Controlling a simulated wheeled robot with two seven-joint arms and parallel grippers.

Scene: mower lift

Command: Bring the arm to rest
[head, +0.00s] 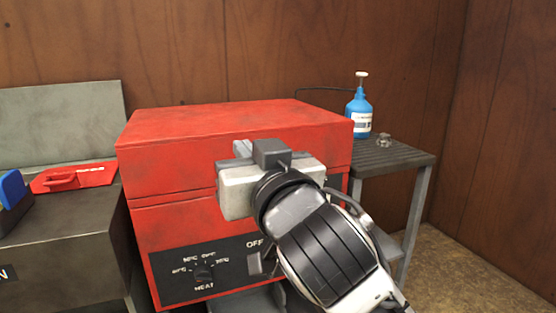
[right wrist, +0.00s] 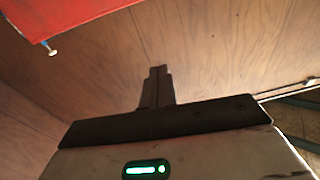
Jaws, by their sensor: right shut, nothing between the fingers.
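My right arm comes in from the lower right in the head view. Its right gripper (head: 258,150) is in front of the upper part of a red box-shaped machine (head: 180,165). The fingers are shut with nothing between them. The right wrist view also shows the shut fingers (right wrist: 157,84), with wood panelling behind them. I cannot tell how close the gripper is to the machine's front. My arm covers part of the front and the dark control panel (head: 180,280), which has a dial and "HEAT" and "OFF" lettering. My left gripper is not in view.
A slatted side table (head: 410,158) at the right holds a blue pump bottle (head: 359,110) and a small clear item. A dark bench (head: 70,240) at the left bears a red tray-like piece (head: 85,176) and a blue object (head: 13,188). Wood-panelled walls (head: 400,40) stand behind.

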